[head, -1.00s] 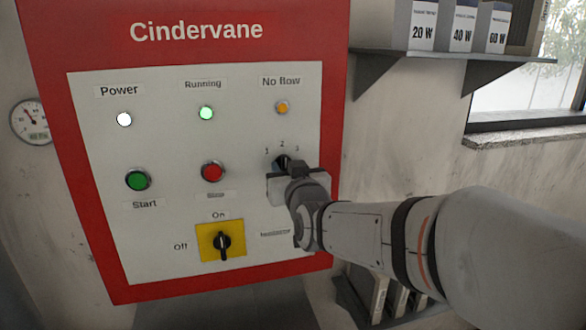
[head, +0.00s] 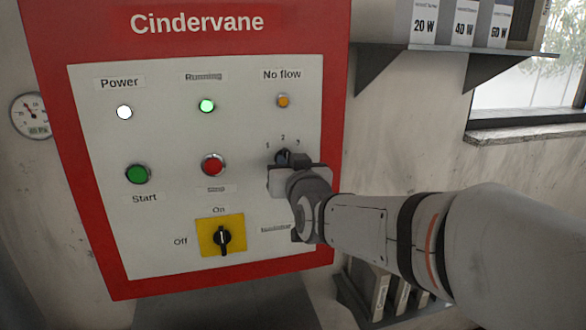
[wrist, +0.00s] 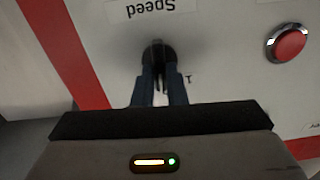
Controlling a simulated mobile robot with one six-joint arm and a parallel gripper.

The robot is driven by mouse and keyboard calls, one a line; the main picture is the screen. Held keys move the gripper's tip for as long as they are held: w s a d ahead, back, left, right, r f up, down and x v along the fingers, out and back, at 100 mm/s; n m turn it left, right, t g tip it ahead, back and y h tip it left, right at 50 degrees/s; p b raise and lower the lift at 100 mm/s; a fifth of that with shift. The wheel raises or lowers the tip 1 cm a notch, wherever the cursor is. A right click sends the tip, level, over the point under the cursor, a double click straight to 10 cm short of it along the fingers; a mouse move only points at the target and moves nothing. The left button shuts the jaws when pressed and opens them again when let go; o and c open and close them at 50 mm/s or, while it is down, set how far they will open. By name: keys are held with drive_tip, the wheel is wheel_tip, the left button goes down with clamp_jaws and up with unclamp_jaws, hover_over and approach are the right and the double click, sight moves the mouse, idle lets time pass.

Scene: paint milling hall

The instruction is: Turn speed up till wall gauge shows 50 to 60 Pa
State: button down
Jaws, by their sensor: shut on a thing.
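The dark speed knob (head: 283,155) is on the right of the white panel, with marks 1, 2 and 3 around it. In the wrist view the knob (wrist: 156,52) shows under the upside-down Speed label (wrist: 153,10). My gripper (head: 284,163) is shut on the knob. Both fingers (wrist: 160,82) flank it in the wrist view. I cannot tell surely which mark the knob points at. The round wall gauge (head: 31,115) is at the far left. Its needle leans up and left, and its figures are too small to read.
The white Power lamp (head: 124,112) and green Running lamp (head: 207,105) are lit. The No flow lamp (head: 283,100) looks amber. A shelf (head: 450,53) juts out at right.

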drive_tip(key=m+b, duration=0.2)
drive_tip(key=b, duration=0.2)
drive_tip(key=m+b, duration=0.3)
drive_tip(key=b, duration=0.1)
drive_tip(key=m+b, duration=0.3)
drive_tip(key=b, duration=0.1)
drive_tip(key=shift+d, duration=0.25)
drive_tip(key=shift+r, duration=0.1)
drive_tip(key=c, duration=1.5)
unclamp_jaws()
drive_tip(key=shift+w, duration=0.1)
drive_tip(key=shift+o, duration=0.2)
